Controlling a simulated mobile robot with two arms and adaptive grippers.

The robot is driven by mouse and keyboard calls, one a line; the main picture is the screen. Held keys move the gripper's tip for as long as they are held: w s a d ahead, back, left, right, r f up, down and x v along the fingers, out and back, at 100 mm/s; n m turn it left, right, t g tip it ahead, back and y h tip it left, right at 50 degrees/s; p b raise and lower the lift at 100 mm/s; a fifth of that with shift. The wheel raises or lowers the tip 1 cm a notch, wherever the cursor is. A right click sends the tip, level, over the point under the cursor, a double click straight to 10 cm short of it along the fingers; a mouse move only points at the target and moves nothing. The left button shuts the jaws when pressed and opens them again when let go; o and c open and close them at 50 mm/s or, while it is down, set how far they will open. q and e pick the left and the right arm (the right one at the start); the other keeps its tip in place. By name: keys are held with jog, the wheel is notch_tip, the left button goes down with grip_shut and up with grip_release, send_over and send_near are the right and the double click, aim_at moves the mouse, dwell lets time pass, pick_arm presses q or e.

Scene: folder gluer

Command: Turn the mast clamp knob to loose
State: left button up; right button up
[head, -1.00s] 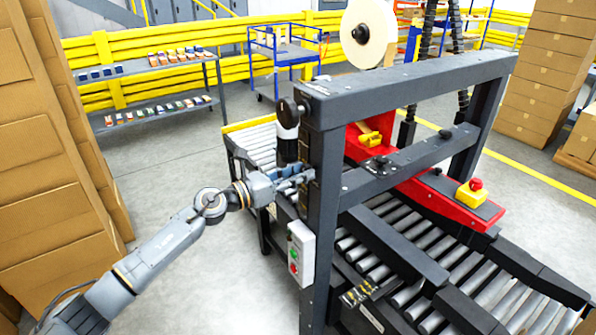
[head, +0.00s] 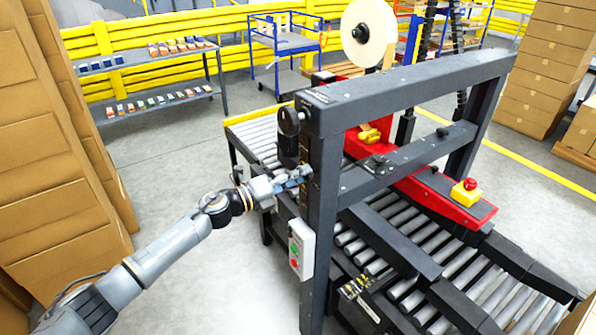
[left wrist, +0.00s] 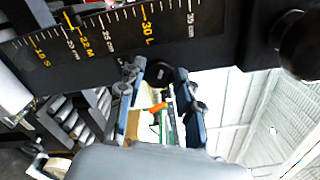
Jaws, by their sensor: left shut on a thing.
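The mast clamp knob (left wrist: 158,72) is a dark round knob below the size scale, seen between the fingers in the left wrist view. My left gripper (head: 302,174) is at the side of the near dark post in the head view and hides the knob there. In the left wrist view its two fingers (left wrist: 162,90) stand on either side of the knob, closed on it. The knob's pointer or markings cannot be made out. My right gripper is in neither view.
A larger black knob (head: 290,121) sits higher on the dark mast frame (head: 400,95). The scale (left wrist: 110,35) carries S, M and L marks. A button box (head: 301,248) is on the post below my gripper. Stacked cartons (head: 50,150) stand at the left.

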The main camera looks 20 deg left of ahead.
pick_arm(q)
jog(key=shift+a+n+p, duration=0.1)
jog(key=shift+n+p, duration=1.1)
jog(key=shift+n, duration=1.4)
jog(key=o, duration=1.1)
jog(key=shift+f, duration=0.1)
jog(key=shift+o, duration=0.2)
jog(key=v, duration=1.2)
